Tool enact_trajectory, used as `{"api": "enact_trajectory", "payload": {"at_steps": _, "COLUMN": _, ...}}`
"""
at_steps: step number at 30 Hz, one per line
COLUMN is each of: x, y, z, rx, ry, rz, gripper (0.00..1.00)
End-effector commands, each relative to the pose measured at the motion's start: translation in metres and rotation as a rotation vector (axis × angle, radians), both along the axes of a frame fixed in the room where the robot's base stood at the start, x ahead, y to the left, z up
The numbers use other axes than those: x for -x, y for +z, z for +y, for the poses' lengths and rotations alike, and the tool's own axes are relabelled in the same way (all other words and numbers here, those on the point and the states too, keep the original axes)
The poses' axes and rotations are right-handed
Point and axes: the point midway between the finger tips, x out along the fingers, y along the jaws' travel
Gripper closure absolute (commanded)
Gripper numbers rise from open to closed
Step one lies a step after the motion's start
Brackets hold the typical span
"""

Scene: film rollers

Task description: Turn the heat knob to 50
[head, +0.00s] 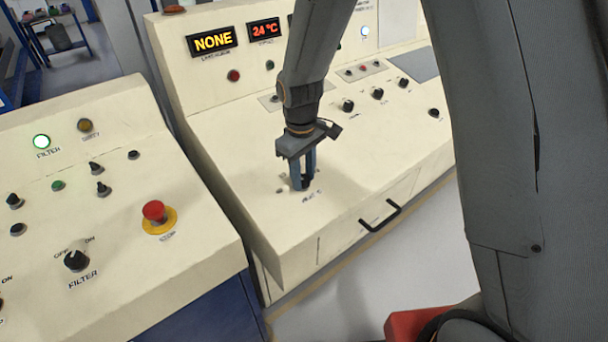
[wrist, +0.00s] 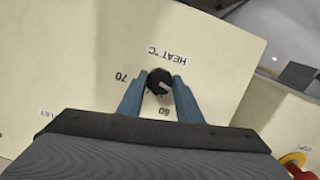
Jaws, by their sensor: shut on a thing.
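The heat knob (wrist: 159,82) is a small black knob with a pale pointer line, on the cream panel. In the wrist view the label "HEAT °C" shows beside it, with "70" to its left and "60" below right; other markings are hidden. My gripper (wrist: 159,88) has its two blue-grey fingers on either side of the knob, shut on it. In the head view my gripper (head: 303,181) points down at the front left of the panel, its fingers hiding most of the knob. A display (head: 265,30) on the upright part reads "24 °C".
Another display (head: 213,41) reads "NONE". Several other black knobs (head: 377,93) sit further right on the panel. A separate console at the left carries a red stop button (head: 154,211) and a filter knob (head: 77,260). A black drawer handle (head: 381,217) sticks out from the panel's front.

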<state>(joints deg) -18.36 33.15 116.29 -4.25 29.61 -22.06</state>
Motion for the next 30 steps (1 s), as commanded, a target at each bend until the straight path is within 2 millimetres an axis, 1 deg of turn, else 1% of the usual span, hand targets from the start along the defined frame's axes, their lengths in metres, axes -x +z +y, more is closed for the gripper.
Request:
{"api": "enact_trajectory", "payload": {"at_steps": 5, "x": -0.0010, "y": 0.0008, "z": -0.0008, "rx": -0.008, "ry": -0.045, "rz": 0.004, "gripper": 0.90}}
{"api": "enact_trajectory", "payload": {"at_steps": 11, "x": -0.0019, "y": 0.0011, "z": -0.0011, "rx": -0.031, "ry": -0.164, "rz": 0.020, "gripper": 0.90}}
{"api": "enact_trajectory", "payload": {"at_steps": 24, "x": -0.0023, "y": 0.0014, "z": -0.0021, "rx": -0.105, "ry": -0.539, "rz": 0.068, "gripper": 0.90}}
{"api": "enact_trajectory", "payload": {"at_steps": 30, "x": -0.0026, "y": 0.0012, "z": -0.0026, "rx": -0.133, "ry": -0.680, "rz": 0.086, "gripper": 0.90}}
